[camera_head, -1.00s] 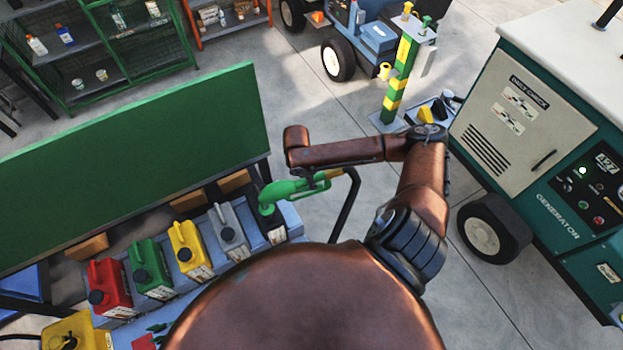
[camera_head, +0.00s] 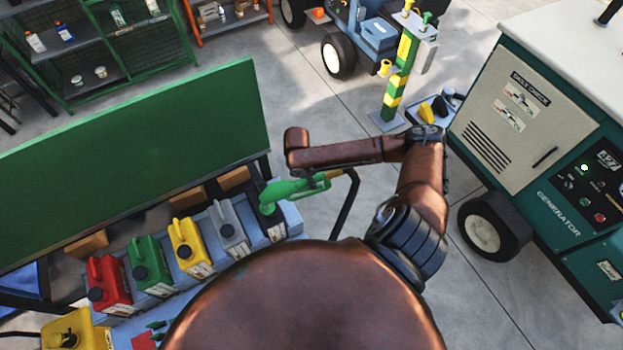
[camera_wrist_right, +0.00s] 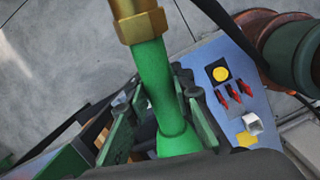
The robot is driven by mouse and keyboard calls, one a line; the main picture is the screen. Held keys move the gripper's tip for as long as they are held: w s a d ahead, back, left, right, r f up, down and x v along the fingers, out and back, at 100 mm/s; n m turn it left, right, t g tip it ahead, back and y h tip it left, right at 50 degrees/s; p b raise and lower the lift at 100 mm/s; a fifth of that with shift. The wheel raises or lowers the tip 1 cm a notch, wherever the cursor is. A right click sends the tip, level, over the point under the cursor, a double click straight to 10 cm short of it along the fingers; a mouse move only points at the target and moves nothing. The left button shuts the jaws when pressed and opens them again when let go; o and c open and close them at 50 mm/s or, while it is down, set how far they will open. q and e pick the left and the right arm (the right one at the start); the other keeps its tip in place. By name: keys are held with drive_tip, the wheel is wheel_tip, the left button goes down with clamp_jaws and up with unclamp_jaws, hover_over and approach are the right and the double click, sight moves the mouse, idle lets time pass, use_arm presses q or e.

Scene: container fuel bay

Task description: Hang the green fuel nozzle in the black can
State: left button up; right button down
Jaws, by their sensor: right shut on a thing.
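The green fuel nozzle (camera_head: 292,187) lies under my right forearm in the head view, with its brass-coloured hose end to the right. Its green left end is over the top of the black can (camera_head: 273,226), at the right end of the can row. I cannot tell whether its spout is inside the can's mouth. In the right wrist view the nozzle (camera_wrist_right: 157,85) runs between the fingers of my right gripper (camera_wrist_right: 160,112), which is shut on it. The forearm hides this gripper in the head view. My left gripper is out of view.
Grey (camera_head: 230,229), yellow (camera_head: 189,247), green (camera_head: 150,268) and red (camera_head: 108,285) cans stand left of the black can. A green panel (camera_head: 130,150) rises behind them. A black hose (camera_head: 346,215) hangs from the nozzle.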

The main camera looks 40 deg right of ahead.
drive_tip(key=shift+f+b, duration=0.35)
drive_tip(key=shift+f, duration=1)
drive_tip(key=c, duration=1.6)
unclamp_jaws()
drive_tip(key=r, duration=0.4)
drive_tip(key=a+r, duration=0.1)
drive_tip(key=r, duration=0.3)
drive_tip(key=w+a+r, duration=0.1)
drive_tip(key=r, duration=0.2)
drive_tip(key=shift+r, duration=0.4)
